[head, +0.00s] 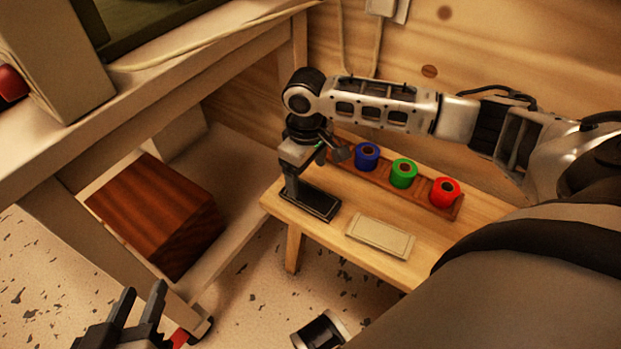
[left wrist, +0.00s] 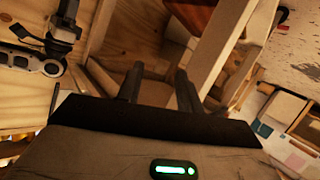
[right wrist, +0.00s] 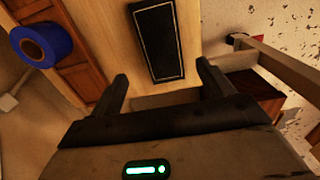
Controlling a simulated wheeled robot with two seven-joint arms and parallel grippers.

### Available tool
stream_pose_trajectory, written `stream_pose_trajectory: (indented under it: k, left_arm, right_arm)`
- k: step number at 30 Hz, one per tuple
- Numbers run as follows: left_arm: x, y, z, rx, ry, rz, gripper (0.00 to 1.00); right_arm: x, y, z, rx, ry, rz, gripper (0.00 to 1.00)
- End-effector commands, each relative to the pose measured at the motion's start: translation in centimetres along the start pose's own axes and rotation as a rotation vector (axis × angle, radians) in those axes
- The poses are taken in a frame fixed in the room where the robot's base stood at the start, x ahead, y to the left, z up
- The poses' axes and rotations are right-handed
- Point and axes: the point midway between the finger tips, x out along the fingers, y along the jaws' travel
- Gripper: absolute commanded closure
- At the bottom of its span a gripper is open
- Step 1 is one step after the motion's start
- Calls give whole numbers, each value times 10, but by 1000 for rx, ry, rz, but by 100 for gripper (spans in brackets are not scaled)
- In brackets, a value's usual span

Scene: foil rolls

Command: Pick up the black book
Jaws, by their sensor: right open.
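The black book (head: 312,204) lies flat on the small wooden bench, near its left end. In the right wrist view the black book (right wrist: 157,42), with a thin pale border line, lies beyond the fingertips, in line with the gap between them. My right gripper (head: 315,168) is open and empty above the book's far end, and its fingers partly hide the book in the head view. Its two fingers stand apart in the right wrist view (right wrist: 162,70). My left gripper (head: 145,297) is open and empty at the lower left, away from the bench.
A wooden rack (head: 432,200) holds blue (head: 367,153), green (head: 403,171) and red (head: 445,190) rolls behind the book. A cream book (head: 380,238) lies on the bench (head: 270,205) to the right. A brown wooden box (head: 150,205) sits on the low shelf at left.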

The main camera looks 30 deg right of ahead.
Motion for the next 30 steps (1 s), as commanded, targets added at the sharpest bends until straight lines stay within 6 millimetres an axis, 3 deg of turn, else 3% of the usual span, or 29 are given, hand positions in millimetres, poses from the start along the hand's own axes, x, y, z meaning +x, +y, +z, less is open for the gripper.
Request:
stream_pose_trajectory:
  k: [7,15,23,29,30]
  left_arm:
    - [1,1,1,-4,23,8,64]
    - [2,9,-10,-78,110,60,64]
    - [1,11,-14,-94,116,68,64]
    - [2,11,-13,-93,115,67,64]
    - [2,11,-13,-93,115,67,64]
  right_arm:
    - [16,-2,1,-1,1,-1,20]
    - [56,-5,4,0,-1,0,20]
    - [58,-5,4,-1,2,1,20]
    - [58,-5,4,-2,2,0,70]
    - [58,-5,4,-2,2,0,70]
